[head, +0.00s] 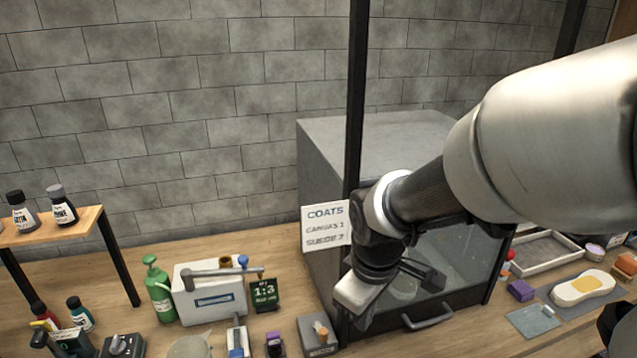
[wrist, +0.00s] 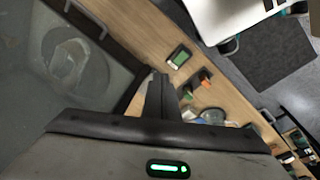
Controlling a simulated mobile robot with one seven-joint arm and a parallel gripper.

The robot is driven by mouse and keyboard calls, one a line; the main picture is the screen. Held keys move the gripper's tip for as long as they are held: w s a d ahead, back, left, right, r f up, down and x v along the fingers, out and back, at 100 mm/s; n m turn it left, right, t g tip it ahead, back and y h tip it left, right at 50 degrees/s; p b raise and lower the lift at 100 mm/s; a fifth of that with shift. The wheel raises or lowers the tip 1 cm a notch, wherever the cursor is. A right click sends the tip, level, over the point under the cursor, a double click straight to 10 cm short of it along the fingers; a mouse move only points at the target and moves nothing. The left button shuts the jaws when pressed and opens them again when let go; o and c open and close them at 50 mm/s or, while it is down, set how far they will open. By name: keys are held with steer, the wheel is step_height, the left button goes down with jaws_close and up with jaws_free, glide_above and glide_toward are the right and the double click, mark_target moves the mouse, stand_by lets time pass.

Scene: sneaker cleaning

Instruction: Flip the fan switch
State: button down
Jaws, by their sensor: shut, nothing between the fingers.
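A small grey box with an orange-tan toggle (head: 319,334), which looks like the fan switch, sits on the bench just left of the booth's front corner. My gripper (head: 352,304) is in front of the grey booth (head: 375,145), above and to the right of that box, and apart from it. Its fingers are shut and empty; they also show together in the wrist view (wrist: 161,88). The booth's dark glass front is left in the wrist view, with a blurred round shape (wrist: 68,62) behind it. I cannot make out the toggle's position.
A sign (head: 326,227) hangs at the booth's left post. A booth handle (head: 428,316) juts out below the glass. Left of the switch box stand a white machine (head: 210,300), a green bottle (head: 159,290) and a black box with a knob (head: 122,346).

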steer(key=s+d+r+m+t, duration=0.1)
steer(key=s+d+r+m, duration=0.2)
steer(key=r, duration=0.4)
steer(key=s+d+r+m+t+p, duration=0.1)
steer(key=s+d+r+m+t, duration=0.1)
steer(key=s+r+m, duration=0.4)
steer(key=shift+s+d+r+m+t, duration=0.3)
steer(key=shift+d+r, duration=0.15)
steer(key=shift+r, duration=0.45)
steer(key=w+a+f+n+g+b, duration=0.1)
steer(key=w+a+f+g+b, duration=0.1)
steer(key=f, duration=0.8)
steer(key=w+a+f+n+g+b, duration=0.2)
steer(key=w+a+f+b, duration=0.3)
steer(key=a+f, duration=0.3)
step_height(320, 180, down, 2)
steer(key=shift+w+f+g, duration=0.25)
steer(key=shift+w+g, duration=0.2)
steer(key=shift+g, duration=0.35)
steer(key=shift+a, duration=0.1)
step_height(320, 180, down, 14)
steer(key=shift+b, duration=1.15)
